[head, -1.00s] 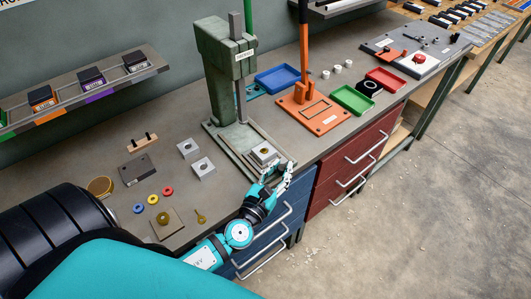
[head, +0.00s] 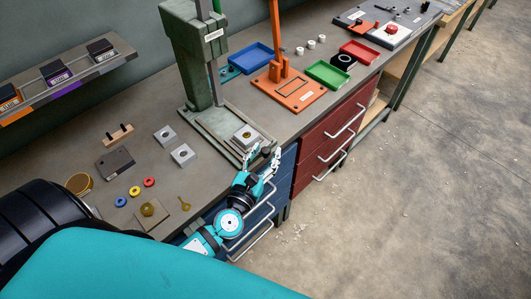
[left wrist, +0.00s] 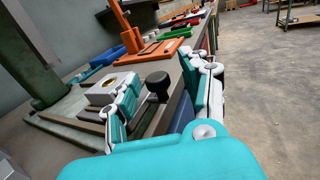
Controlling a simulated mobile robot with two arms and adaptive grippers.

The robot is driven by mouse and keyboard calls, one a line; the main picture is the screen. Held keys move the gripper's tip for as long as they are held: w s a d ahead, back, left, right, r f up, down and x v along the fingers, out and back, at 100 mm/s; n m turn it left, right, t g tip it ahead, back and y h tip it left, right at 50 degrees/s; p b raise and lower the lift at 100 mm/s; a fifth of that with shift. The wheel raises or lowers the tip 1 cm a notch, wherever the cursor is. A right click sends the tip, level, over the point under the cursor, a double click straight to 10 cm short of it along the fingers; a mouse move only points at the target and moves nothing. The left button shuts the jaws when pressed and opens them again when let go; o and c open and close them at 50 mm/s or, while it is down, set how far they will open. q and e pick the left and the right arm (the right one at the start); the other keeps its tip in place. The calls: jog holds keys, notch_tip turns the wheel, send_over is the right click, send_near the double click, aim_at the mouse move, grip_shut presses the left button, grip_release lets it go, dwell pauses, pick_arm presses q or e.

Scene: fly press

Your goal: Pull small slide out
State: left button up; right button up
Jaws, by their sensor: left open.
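The fly press (head: 202,62) is a tall grey-green frame on the bench. On its base lies the small slide, a flat plate whose black knob (head: 266,151) shows at the front edge; the knob also shows in the left wrist view (left wrist: 157,86). A grey block with a brass centre (head: 246,138) sits on the slide. My left gripper (head: 263,164) is open at the bench's front edge, its fingers on either side of the knob. In the left wrist view the knob stands between the fingers (left wrist: 160,100); I cannot tell whether they touch it. My right gripper is out of view.
An orange press (head: 290,94), a blue tray (head: 245,58), a green tray (head: 328,74) and a red tray (head: 360,52) stand beyond. Two grey blocks (head: 183,155) and several coloured rings lie left. Red drawers (head: 332,140) stand below; the floor right is clear.

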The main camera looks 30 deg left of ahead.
pick_arm(q)
jog(key=s, duration=1.1)
jog(key=shift+s+d, duration=0.4)
